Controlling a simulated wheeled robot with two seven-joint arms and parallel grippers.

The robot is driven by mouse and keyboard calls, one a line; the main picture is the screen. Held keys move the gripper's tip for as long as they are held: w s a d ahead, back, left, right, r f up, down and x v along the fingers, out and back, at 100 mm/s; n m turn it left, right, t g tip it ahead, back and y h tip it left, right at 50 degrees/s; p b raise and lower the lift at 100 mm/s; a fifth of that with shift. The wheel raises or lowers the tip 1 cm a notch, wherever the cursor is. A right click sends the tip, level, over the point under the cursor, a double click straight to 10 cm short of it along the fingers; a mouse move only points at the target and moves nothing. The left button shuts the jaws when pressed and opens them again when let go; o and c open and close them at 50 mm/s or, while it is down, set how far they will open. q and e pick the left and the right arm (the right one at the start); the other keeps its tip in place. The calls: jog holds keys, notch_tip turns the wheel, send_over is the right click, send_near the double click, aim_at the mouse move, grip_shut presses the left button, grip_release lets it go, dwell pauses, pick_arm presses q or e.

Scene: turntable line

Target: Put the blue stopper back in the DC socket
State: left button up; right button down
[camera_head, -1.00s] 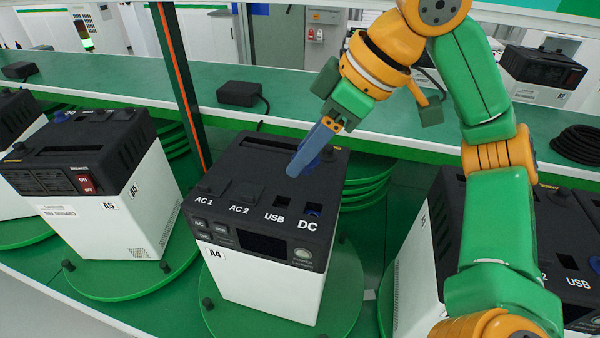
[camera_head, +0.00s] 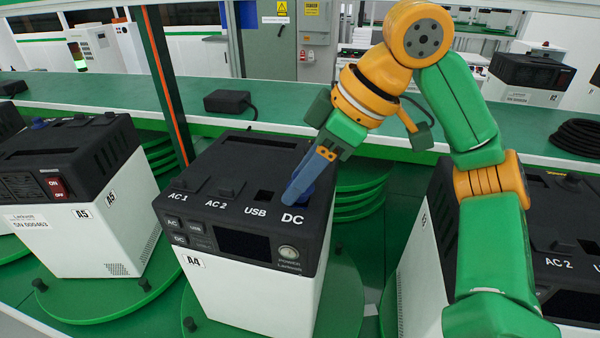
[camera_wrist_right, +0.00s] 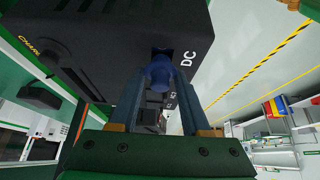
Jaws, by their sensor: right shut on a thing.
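The A4 power unit (camera_head: 250,285) is a white box with a black top, and its DC socket lies beside the DC label (camera_head: 292,219). My right gripper (camera_head: 292,196) is down at that socket, its blue-grey fingers tilted. It is shut on the blue stopper (camera_head: 307,196), which shows partly behind the fingers. In the right wrist view the stopper (camera_wrist_right: 159,74) sits between the fingertips, right at the dark DC socket (camera_wrist_right: 161,52). I cannot tell how far it is inside the opening. The USB socket (camera_head: 264,196) is open. My left gripper is not in view.
Unit A5 (camera_head: 85,225) stands to the left and another similar unit (camera_head: 425,240) to the right, partly behind my right arm. A4 rests on a green turntable (camera_head: 345,290). A black adapter (camera_head: 228,102) lies on the green shelf behind.

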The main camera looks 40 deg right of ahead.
jog(key=shift+w+a, duration=0.15)
jog(key=shift+r+p, duration=0.1)
jog(key=shift+p, duration=0.2)
jog(key=shift+f+b, duration=0.55)
jog(key=shift+f, duration=0.3)
dwell(0.6)
jog(key=shift+c, duration=1.4)
grip_release()
